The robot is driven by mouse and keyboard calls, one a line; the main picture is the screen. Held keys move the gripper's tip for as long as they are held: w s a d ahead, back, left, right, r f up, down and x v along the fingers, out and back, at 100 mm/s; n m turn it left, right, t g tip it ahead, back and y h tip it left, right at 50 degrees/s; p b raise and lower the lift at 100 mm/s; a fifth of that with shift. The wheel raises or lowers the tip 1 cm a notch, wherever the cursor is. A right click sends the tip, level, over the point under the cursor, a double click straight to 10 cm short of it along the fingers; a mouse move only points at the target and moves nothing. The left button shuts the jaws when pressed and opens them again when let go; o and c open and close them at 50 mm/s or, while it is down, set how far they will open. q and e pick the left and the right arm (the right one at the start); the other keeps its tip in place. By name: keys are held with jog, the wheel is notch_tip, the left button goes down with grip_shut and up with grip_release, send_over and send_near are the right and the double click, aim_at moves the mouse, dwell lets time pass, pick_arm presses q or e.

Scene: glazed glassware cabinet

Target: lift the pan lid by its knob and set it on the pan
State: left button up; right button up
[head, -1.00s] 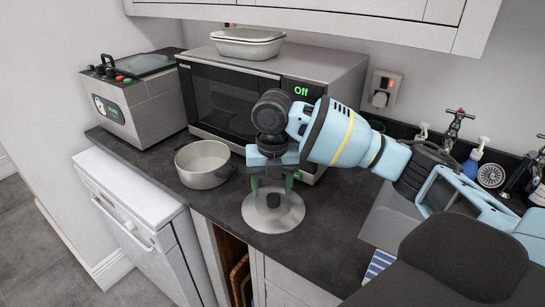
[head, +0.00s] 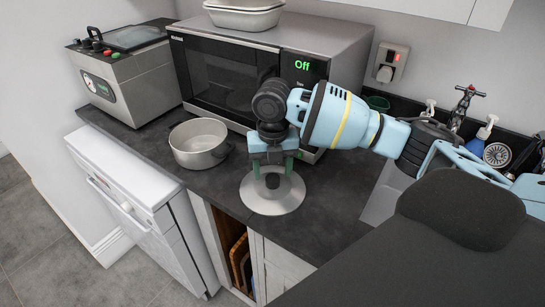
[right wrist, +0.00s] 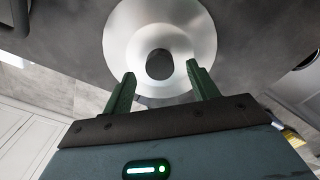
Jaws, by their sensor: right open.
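The pan lid (head: 275,204) lies on the dark worktop as a pale metal disc with a dark round knob (head: 272,181) on top. The pan (head: 200,146), a light grey pot with a side handle, stands open to the left of the lid. My right gripper (head: 272,173) points down over the lid with its green fingers apart. In the right wrist view the knob (right wrist: 160,64) shows just beyond the gap between the open fingertips (right wrist: 161,73). I cannot tell whether a finger touches it. My left gripper is not in view.
A microwave (head: 225,80) stands behind the pan and close to my right gripper, with a pale dish (head: 245,18) on top. A steel appliance (head: 125,78) is at the back left. The worktop's front edge runs close by the lid. Taps and bottles (head: 484,135) stand at the right.

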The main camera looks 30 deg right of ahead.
aim_at(273, 177)
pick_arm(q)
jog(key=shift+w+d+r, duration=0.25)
pick_arm(e)
jog(key=shift+f, duration=1.15)
jog(key=shift+c, duration=0.5)
jog(key=c, duration=0.9)
jog(key=shift+r+p, duration=0.55)
jog(key=shift+r, duration=0.9)
jog(key=shift+c, duration=0.2)
jog(key=shift+r+p, duration=0.45)
jog(key=shift+r, duration=0.95)
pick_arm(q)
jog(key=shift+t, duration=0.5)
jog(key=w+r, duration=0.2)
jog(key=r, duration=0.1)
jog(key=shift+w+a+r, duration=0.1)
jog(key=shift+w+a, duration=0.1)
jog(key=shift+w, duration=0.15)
pick_arm(e)
notch_tip(273, 177, up, 6)
jog(key=shift+f, duration=0.25)
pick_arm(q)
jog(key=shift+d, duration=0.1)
